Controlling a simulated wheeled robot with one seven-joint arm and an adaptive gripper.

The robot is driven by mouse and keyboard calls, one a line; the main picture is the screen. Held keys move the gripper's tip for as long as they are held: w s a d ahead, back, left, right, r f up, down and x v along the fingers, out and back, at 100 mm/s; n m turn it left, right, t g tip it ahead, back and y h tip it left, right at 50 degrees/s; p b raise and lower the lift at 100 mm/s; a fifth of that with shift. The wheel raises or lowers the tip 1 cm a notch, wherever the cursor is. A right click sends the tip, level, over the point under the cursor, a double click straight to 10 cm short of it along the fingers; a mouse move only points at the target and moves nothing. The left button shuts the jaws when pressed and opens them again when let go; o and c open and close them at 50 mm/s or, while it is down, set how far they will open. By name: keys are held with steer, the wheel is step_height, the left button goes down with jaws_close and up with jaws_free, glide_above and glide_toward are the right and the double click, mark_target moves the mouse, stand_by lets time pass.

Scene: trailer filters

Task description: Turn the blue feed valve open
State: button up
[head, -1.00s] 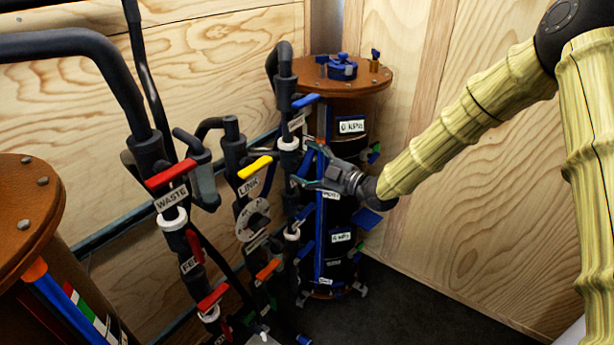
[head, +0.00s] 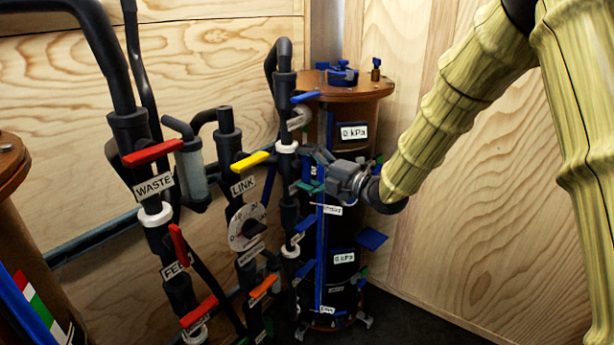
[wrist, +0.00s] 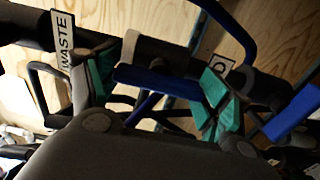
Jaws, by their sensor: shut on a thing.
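My gripper (head: 312,172) is at the pipe on the left of the far brown-topped filter column (head: 345,90). In the wrist view, its green-padded fingers (wrist: 162,86) are closed on the two ends of a short blue valve handle (wrist: 165,83), which lies crosswise between the pads. The handle sits on a dark pipe beside a white label of which only the last letter shows, partly covered by a finger. In the head view the fingers hide this handle. Another blue handle (head: 306,97) is higher on the same pipe.
A red WASTE handle (head: 152,153) and a yellow LINK handle (head: 250,161) are on nearer pipes to the left. A long blue strip (head: 320,235) runs down the column front. A blue flap (head: 371,239) sticks out below my wrist. Plywood walls stand close behind.

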stand_by(0.6)
steer(key=o, duration=1)
steer(key=shift+o, duration=0.2)
steer(key=shift+d, duration=0.15)
steer(key=v, duration=1.1)
steer(key=shift+s+d, duration=0.25)
steer(key=shift+s, duration=0.05)
steer(key=shift+f, duration=0.1)
